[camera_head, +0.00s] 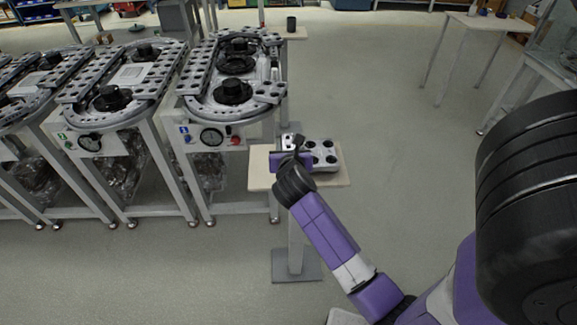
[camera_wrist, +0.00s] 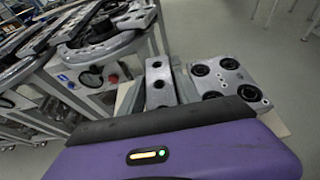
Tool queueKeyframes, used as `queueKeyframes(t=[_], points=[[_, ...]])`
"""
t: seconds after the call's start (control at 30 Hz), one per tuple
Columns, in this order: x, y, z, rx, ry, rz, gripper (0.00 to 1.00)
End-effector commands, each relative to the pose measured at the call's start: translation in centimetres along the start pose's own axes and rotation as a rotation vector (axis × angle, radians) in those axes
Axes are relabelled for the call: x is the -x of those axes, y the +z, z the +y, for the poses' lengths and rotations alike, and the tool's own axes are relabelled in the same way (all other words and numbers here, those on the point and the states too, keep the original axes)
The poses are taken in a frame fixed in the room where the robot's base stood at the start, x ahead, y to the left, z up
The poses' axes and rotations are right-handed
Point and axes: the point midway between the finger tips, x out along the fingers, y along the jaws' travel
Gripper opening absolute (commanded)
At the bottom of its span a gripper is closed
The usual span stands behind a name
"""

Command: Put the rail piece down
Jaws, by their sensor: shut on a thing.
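My gripper (camera_head: 289,158) is at the small stand and is shut on a rail piece (camera_head: 291,141), a narrow grey metal part with dark round holes. In the wrist view the held rail piece (camera_wrist: 160,84) sticks out beyond the dark edge of my gripper, over the left part of the pale stand top (camera_head: 259,177). I cannot tell whether the piece touches the stand top. A second, wider grey piece (camera_head: 322,156) with several dark round holes lies on the stand, just right of the held one.
Ring-track tables (camera_head: 205,110) with black round hubs stand to the left, close to the stand. A small table with a dark cup (camera_head: 291,24) is behind. The floor right of the stand is clear.

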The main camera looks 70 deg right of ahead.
Motion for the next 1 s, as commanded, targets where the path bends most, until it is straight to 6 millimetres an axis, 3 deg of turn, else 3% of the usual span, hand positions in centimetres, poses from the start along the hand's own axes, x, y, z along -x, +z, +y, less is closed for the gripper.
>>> queueKeyframes(t=[0.6, 1.0], points=[[-2.6, -6.0, 0.0, 0.0, 0.001, -0.005, 0.0], [-2.8, -6.5, 0.1, -0.001, 0.002, -0.006, 0.0]])
